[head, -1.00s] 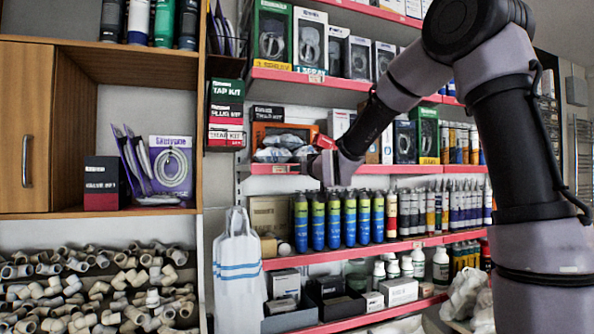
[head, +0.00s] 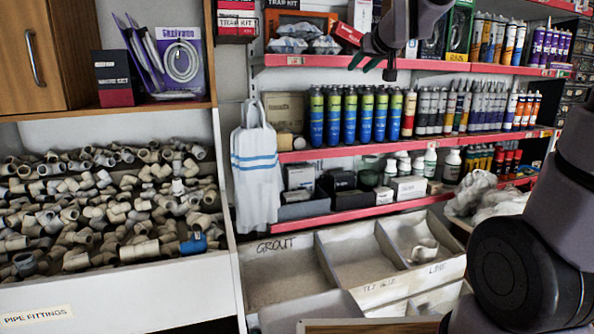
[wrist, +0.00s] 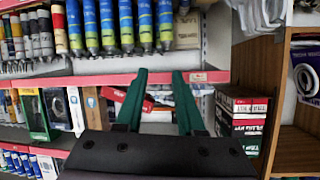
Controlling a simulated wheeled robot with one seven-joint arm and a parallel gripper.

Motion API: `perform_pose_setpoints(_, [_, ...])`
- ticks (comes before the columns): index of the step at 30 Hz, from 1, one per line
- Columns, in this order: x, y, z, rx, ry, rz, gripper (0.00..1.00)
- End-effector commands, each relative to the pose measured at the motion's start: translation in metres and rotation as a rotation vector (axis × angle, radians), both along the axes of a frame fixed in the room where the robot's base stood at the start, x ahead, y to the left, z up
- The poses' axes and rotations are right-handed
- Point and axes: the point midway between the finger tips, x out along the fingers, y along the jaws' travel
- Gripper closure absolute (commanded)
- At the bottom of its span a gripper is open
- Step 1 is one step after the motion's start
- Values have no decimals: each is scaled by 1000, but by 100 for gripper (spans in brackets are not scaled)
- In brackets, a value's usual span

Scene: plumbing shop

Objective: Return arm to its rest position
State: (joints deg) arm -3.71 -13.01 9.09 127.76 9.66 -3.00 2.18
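My gripper (head: 372,68) hangs at the top of the head view, in front of the upper red-edged shelf. My arm's big joints fill the right side of the head view; much of the arm is out of frame.
Shelves hold blue-green cans (head: 348,115), tubes and boxes. Pipe fittings (head: 110,200) fill a bin at left. Grout trays (head: 280,268) lie below. A red box (head: 236,22) shows at upper left.

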Motion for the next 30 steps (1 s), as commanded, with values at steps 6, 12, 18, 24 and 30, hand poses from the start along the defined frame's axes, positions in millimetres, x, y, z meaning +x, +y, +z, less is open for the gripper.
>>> perform_pose_setpoints(6, [-100,-50,-26,76,242,-105,62])
perform_pose_setpoints(12, [-191,-75,-58,177,453,-184,62])
perform_pose_setpoints(18, [-244,-82,-80,249,582,-223,62])
perform_pose_setpoints(24, [-256,-82,-85,266,614,-230,62])
perform_pose_setpoints(30, [-256,-82,-84,266,612,-229,62])
